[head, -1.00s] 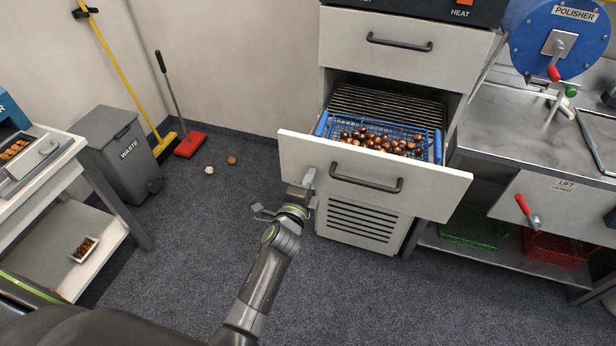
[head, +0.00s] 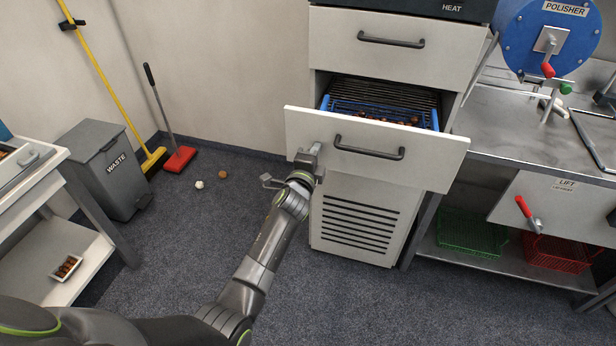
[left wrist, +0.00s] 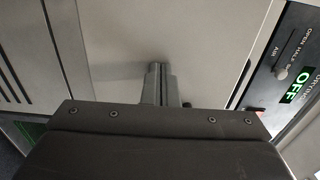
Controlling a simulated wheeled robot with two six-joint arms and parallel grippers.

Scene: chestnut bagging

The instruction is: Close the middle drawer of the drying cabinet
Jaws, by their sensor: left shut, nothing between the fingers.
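The drying cabinet (head: 358,222) stands at the centre right of the head view. Its middle drawer (head: 432,160) is pulled partly out, with a dark bar handle (head: 370,154) on its white front. A blue basket (head: 345,103) with brown chestnuts (head: 390,119) sits in the drawer. My left gripper (head: 312,152) is shut and empty, at the left part of the drawer front, left of the handle. In the left wrist view its shut fingers (left wrist: 158,82) are against or very near a pale panel; exact contact is hard to tell. My right gripper is not in view.
The top drawer (head: 400,45) is shut. A steel bench (head: 520,130) with a blue polisher drum (head: 530,35) stands to the right, above green and red baskets. A grey waste bin (head: 108,170), yellow broom (head: 110,85) and red dustpan (head: 180,160) stand left. The floor before the cabinet is clear.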

